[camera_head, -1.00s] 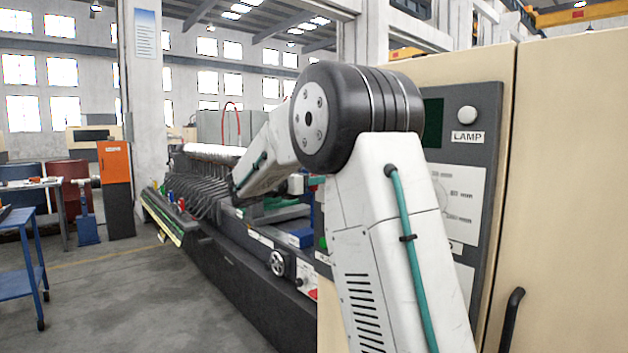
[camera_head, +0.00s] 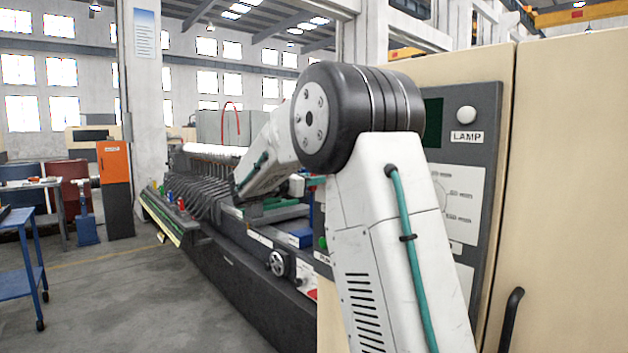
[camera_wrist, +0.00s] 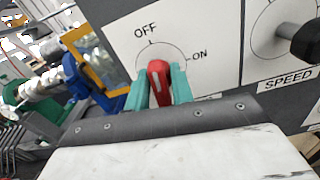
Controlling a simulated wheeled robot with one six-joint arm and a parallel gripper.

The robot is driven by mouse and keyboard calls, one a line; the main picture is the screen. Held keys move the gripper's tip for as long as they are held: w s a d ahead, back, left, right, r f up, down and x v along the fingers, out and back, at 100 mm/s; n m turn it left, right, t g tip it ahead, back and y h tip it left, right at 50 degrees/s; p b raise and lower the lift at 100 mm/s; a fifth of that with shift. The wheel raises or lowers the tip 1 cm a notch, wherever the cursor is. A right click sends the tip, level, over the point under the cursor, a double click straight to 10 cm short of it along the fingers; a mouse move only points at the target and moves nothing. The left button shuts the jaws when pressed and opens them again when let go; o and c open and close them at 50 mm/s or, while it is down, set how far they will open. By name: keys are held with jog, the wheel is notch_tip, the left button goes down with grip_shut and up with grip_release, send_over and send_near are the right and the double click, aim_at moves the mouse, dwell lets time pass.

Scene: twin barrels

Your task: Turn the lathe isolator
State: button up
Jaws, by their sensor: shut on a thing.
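The lathe isolator is a red knob (camera_wrist: 158,82) on a white dial plate (camera_wrist: 205,30) marked OFF and ON, seen in the wrist view. The white line on the knob points up, between the two marks and a little nearer OFF. My gripper (camera_wrist: 159,88) has its teal fingers on both sides of the knob and is shut on it. In the head view, my own arm hides the knob and my gripper. The control panel (camera_head: 462,130) with the LAMP button stands behind my arm.
A SPEED knob (camera_wrist: 305,40) sticks out right of the isolator. The lathe bed with a handwheel (camera_head: 277,263) runs back to the left. A blue trolley (camera_head: 28,270) stands at far left. The floor (camera_head: 120,300) between is clear.

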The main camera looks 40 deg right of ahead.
jog(key=m, duration=0.4)
jog(key=shift+s, duration=0.1)
jog(key=m, duration=0.4)
jog(key=shift+s+f, duration=0.1)
jog(key=m, duration=0.4)
jog(key=shift+f, duration=0.15)
jog(key=shift+f+m, duration=0.15)
jog(key=shift+m, duration=1.95)
jog(key=o, duration=0.8)
jog(key=shift+s, duration=0.1)
jog(key=shift+a, duration=0.1)
